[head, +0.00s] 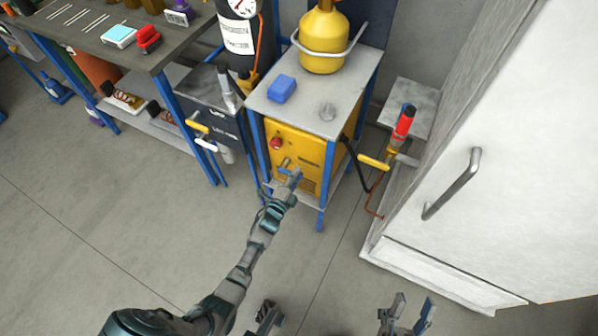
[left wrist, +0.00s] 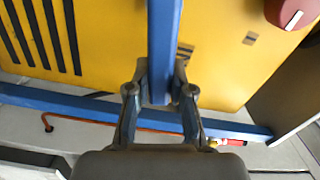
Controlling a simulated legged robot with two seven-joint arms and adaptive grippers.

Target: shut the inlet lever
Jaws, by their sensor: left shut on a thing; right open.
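The yellow cabinet (head: 335,148) stands under the small blue-framed table and has a red knob (head: 276,143) on its front. My left gripper (head: 291,176) is at this front, to the lower right of the knob. In the left wrist view a blue bar (left wrist: 164,40), apparently the lever handle, runs between the fingers, and the gripper (left wrist: 160,95) is shut on it. The far end of the bar is out of that view. The red knob (left wrist: 291,12) shows there at the top right. My right gripper (head: 405,312) is open and empty at the bottom edge.
A yellow tank (head: 324,40) and a blue block (head: 282,88) stand on the table. To the right are a red-topped valve with a yellow handle (head: 374,161) and a white cabinet (head: 510,150). A black box (head: 215,100) is at left. The floor in front is clear.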

